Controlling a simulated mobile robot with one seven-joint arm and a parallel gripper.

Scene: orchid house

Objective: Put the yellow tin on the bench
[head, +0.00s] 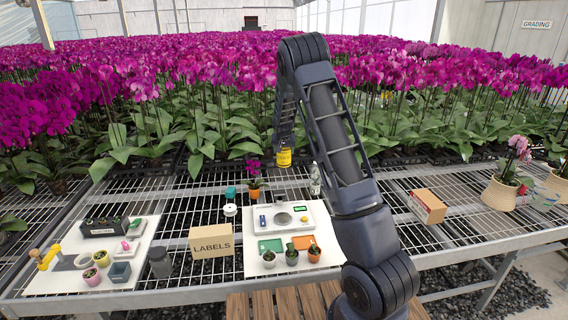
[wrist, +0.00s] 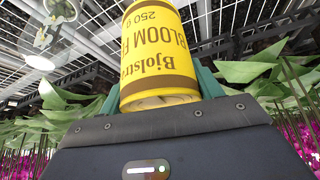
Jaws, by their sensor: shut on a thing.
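The yellow tin (head: 284,157) is in my gripper, seen in the head view over the back part of the wire-mesh bench (head: 195,203), in front of the orchid rows. The height of its base above the mesh is hard to judge. In the wrist view the tin (wrist: 160,45) shows its brown-printed label upside down. My gripper (wrist: 155,88) is shut on it, with a green finger on each side. In the head view my arm hides most of the gripper.
A white board (head: 251,241) with a scale, small pots and colored trays lies in front. A small potted orchid (head: 254,185) and a clear bottle (head: 315,180) stand near the tin. A LABELS box (head: 211,242) is left, a carton (head: 427,206) right. Bare mesh lies between.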

